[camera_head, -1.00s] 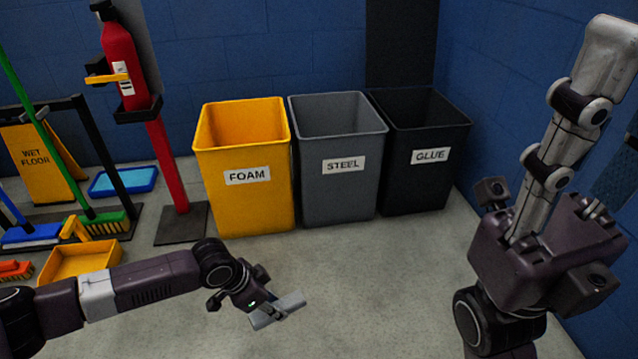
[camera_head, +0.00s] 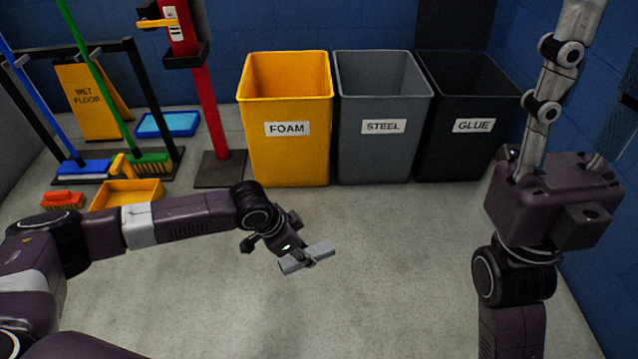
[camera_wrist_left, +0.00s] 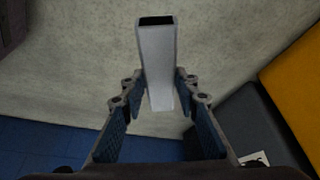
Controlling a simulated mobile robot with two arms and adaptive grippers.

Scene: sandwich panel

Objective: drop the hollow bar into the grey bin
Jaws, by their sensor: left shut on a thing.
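The hollow bar (camera_head: 292,264) is a short, light grey square tube. My left gripper (camera_head: 310,256) is shut on it and holds it in front of the bins, in the open area. In the left wrist view the bar (camera_wrist_left: 157,65) sits between the fingers, its dark open end facing the camera. The grey bin (camera_head: 383,156), labelled STEEL, stands upright at the back between the yellow and black bins, apart from the bar.
The yellow FOAM bin (camera_head: 289,158) and black GLUE bin (camera_head: 460,155) flank the grey one closely. A red post (camera_head: 214,110), wet floor sign (camera_head: 88,100), brushes and a yellow tray (camera_head: 128,193) are at the left. The floor before the bins is clear.

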